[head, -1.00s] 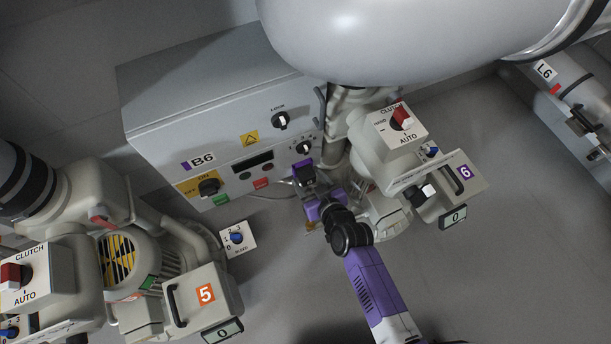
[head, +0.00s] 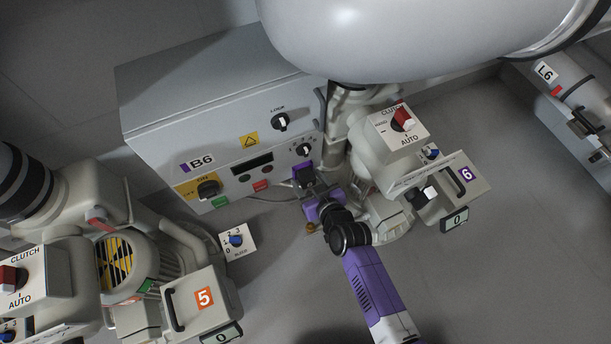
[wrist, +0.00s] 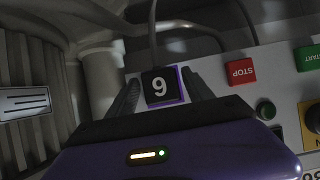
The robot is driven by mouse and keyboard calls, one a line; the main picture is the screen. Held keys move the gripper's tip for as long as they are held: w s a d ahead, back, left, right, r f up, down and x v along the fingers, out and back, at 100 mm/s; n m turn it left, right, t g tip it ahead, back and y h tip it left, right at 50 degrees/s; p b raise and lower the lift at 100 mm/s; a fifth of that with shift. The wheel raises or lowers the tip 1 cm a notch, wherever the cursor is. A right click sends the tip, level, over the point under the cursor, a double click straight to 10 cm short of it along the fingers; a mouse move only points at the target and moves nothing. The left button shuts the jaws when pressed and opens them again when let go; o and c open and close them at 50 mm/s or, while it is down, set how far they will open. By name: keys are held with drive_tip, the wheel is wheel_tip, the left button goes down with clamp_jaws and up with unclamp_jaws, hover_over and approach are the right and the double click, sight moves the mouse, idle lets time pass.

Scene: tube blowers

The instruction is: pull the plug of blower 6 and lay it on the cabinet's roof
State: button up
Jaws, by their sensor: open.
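The plug (wrist: 160,86) is a dark block with a purple edge and a digit that reads as an upside-down 6. In the wrist view it sits between the two fingers of my gripper (wrist: 162,88), which are open on either side of it. I cannot tell whether a finger touches it. A dark cable runs up behind it. In the head view my gripper (head: 303,178) is low in front of the grey cabinet B6 (head: 225,145), left of blower 6 (head: 385,150). The cabinet's roof (head: 195,75) is flat and bare where visible.
Blower 5 (head: 190,300) stands at the lower left, with a small BLEED dial plate (head: 238,240) beside it. The cabinet front carries knobs and buttons, including a red STOP button (wrist: 241,71) close to my gripper. Pipe L6 (head: 570,90) is at the far right.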

drive_tip(key=shift+c, duration=0.4)
clamp_jaws()
drive_tip(key=shift+s, duration=0.1)
drive_tip(key=shift+s+d, duration=0.4)
drive_tip(key=shift+s, duration=0.5)
drive_tip(key=shift+s+d, duration=0.35)
drive_tip(key=shift+s, duration=0.55)
drive_tip(key=shift+s+d, duration=0.4)
drive_tip(key=shift+s, duration=0.5)
drive_tip(key=shift+s+d+b, duration=0.15)
drive_tip(key=shift+s+b, duration=0.15)
drive_tip(key=shift+s, duration=0.05)
drive_tip(key=shift+r, duration=0.15)
